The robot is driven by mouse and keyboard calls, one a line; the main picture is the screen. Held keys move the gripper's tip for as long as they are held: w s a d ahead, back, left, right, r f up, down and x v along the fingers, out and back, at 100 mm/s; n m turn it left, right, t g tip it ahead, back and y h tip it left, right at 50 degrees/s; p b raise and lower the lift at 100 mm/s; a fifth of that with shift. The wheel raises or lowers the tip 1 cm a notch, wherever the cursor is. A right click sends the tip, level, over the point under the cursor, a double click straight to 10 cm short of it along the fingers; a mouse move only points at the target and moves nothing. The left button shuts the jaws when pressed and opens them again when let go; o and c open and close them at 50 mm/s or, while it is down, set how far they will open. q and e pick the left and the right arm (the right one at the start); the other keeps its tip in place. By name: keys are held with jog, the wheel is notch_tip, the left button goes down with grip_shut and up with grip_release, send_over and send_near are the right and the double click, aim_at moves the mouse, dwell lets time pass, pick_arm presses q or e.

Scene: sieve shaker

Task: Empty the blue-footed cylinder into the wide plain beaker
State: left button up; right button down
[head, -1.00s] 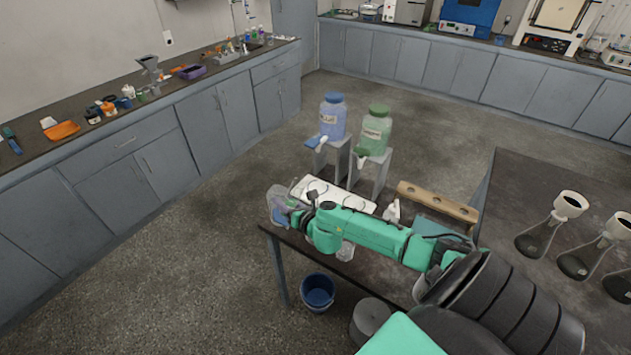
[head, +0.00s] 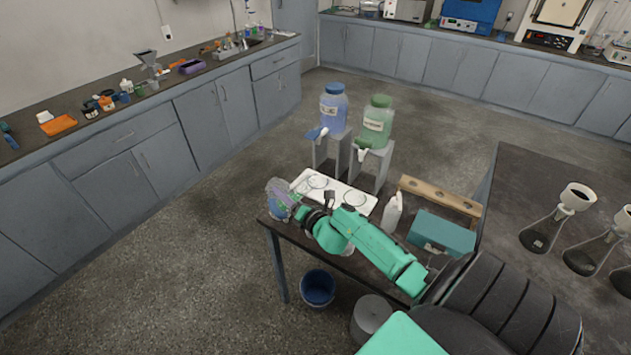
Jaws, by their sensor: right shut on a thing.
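My right gripper (head: 308,217) is at the front left corner of the dark table, shut on a small clear cylinder (head: 280,187) that looks tilted. Its blue foot cannot be made out clearly. A clear vessel with blue in it (head: 278,209) shows just below it at the table corner. I cannot tell whether this is the wide plain beaker, or whether anything is flowing. Part of the table there is hidden behind my right arm. My left gripper is not in view.
A white tray with rings (head: 325,190) lies behind the gripper. Blue (head: 333,108) and green (head: 377,122) jars stand on grey stands. A white bottle (head: 392,212), teal box (head: 441,233) and wooden rack (head: 438,200) are to the right. A blue bucket (head: 318,288) stands on the floor.

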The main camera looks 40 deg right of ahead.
jog(key=shift+w+a+f+m+t+b, duration=0.25)
jog(key=shift+f+m+b, duration=0.35)
jog(key=shift+b, duration=0.8)
jog(key=shift+s+a+f+m+t+b, duration=0.1)
jog(key=shift+f+m+t+b, duration=0.35)
jog(key=shift+b, duration=0.95)
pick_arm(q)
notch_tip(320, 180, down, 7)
pick_arm(e)
jog(key=shift+f, duration=0.1)
pick_arm(q)
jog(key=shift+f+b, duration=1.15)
jog(key=shift+b, duration=0.15)
pick_arm(e)
jog(key=shift+m+t, duration=0.3)
jog(key=shift+m, duration=0.55)
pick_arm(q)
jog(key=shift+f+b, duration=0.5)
pick_arm(e)
jog(key=shift+w+a+m+t+h, duration=0.1)
jog(key=shift+a+m+t+h, duration=0.2)
jog(key=shift+m, duration=0.5)
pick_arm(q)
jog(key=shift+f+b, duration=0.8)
pick_arm(e)
jog(key=shift+d+m+t, duration=0.25)
jog(key=shift+m+t, duration=0.25)
jog(key=shift+m, duration=0.7)
